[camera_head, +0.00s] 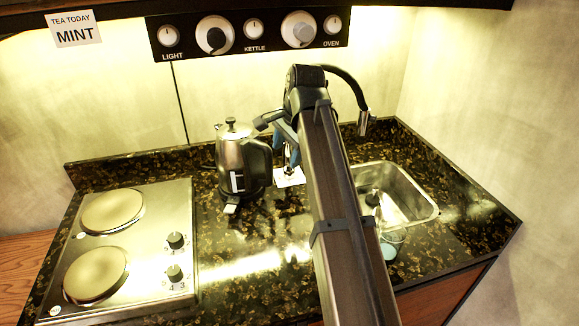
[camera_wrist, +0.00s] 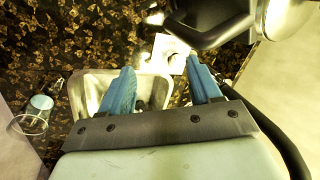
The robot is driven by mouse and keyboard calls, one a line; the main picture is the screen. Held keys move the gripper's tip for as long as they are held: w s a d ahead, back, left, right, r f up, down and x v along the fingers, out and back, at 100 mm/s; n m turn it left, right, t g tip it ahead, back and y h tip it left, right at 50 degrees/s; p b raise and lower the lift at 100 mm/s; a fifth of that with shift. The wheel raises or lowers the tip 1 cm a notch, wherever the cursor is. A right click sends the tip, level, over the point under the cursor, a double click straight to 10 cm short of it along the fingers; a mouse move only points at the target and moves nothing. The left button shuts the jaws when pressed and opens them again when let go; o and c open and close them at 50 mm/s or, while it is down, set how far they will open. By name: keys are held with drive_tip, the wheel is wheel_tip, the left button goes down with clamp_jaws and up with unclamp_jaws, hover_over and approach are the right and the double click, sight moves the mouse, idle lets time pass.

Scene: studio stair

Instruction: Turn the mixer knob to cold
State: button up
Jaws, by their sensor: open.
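I cannot make out the mixer knob clearly; my arm hides part of the area beside the sink. A white card or plate (camera_head: 289,178) with dark marks lies on the counter between the kettle and the sink. It also shows in the wrist view (camera_wrist: 169,54), its print unreadable. My gripper (camera_head: 291,150) has blue fingers and is above the card, pointing down. In the wrist view my gripper (camera_wrist: 160,64) is open, with nothing seen held between the fingers. The steel sink (camera_head: 434,211) is partly behind my arm; in the wrist view its rim (camera_wrist: 86,78) is behind the left finger.
A steel kettle (camera_head: 229,152) with a black handle stands close left of my gripper. A two-plate hob (camera_head: 150,270) is at the left. A glass (camera_head: 391,240) stands near the sink's front. A control panel (camera_head: 270,47) with knobs is above. Counter in front of the kettle is clear.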

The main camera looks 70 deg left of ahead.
sight(290, 170)
drive_tip(key=w+a+f+n, duration=0.1)
drive_tip(key=a+f+n, duration=0.1)
drive_tip(key=f+n, duration=0.1)
drive_tip(key=a+f+n+t, duration=0.1)
drive_tip(key=a+f+n, duration=0.2)
drive_tip(key=f+n, duration=0.1)
drive_tip(key=w+a+f+n+y, duration=0.1)
drive_tip(key=a+f+n, duration=0.2)
drive_tip(key=f+n, duration=0.1)
drive_tip(key=shift+w+f+n, duration=0.15)
drive_tip(key=shift+w+n, duration=0.2)
drive_tip(key=shift+n, duration=0.55)
drive_tip(key=shift+c, duration=0.4)
drive_tip(key=c, duration=1)
drive_tip(key=shift+o, duration=0.2)
